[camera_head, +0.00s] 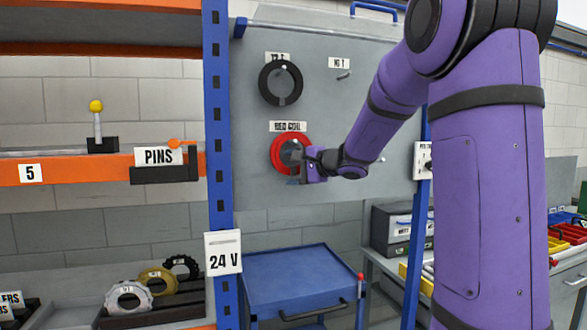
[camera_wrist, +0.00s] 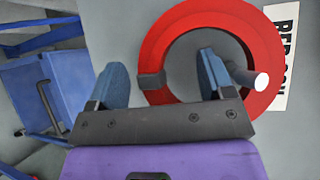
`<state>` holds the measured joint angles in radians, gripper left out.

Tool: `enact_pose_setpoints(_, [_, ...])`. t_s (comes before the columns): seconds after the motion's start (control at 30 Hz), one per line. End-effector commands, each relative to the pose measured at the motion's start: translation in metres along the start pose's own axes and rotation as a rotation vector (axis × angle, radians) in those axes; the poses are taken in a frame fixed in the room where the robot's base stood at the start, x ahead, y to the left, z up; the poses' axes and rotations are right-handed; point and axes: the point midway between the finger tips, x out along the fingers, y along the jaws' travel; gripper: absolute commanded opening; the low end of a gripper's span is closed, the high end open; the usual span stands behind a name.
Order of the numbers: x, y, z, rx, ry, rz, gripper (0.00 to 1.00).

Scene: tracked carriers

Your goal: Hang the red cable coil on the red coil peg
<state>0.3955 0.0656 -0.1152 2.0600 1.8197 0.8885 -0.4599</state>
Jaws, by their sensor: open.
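The red cable coil (camera_head: 277,143) is a flat red ring against the grey panel, under a red coil label (camera_head: 288,126). In the wrist view the red coil (camera_wrist: 180,18) shows nearly whole. The red coil peg (camera_wrist: 261,81), with a pale tip, rises from inside the ring and crosses its band on the label side, so the coil appears to hang on it. My gripper (camera_wrist: 161,62) is open. One finger is outside the ring and the other over its opening, with a dark block on the band between them, apart from both. In the head view my gripper (camera_head: 300,165) hides the coil's lower right.
A black coil (camera_head: 266,90) hangs on a peg above, and an empty peg (camera_head: 344,75) is to its right. A blue upright (camera_head: 216,130) and orange shelf (camera_head: 70,168) stand left. A blue cart (camera_head: 295,275) is below the panel.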

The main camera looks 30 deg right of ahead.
Motion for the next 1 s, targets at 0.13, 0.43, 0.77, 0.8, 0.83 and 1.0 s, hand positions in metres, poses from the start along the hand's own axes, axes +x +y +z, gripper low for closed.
enact_pose_setpoints(0.13, [-0.009, -0.001, 0.000, -0.001, 0.002, -0.001, 0.75])
enact_pose_setpoints(0.43, [-0.062, -0.001, 0.000, -0.001, 0.003, -0.003, 0.75])
enact_pose_setpoints(0.77, [-0.104, 0.000, 0.000, -0.001, 0.001, -0.001, 0.75])
enact_pose_setpoints(0.8, [-0.106, -0.001, 0.000, -0.002, 0.001, -0.001, 0.75])
enact_pose_setpoints(0.83, [-0.107, -0.001, 0.000, -0.001, 0.001, -0.001, 0.75])
enact_pose_setpoints(1.0, [-0.108, 0.000, 0.000, -0.001, 0.001, -0.001, 0.75])
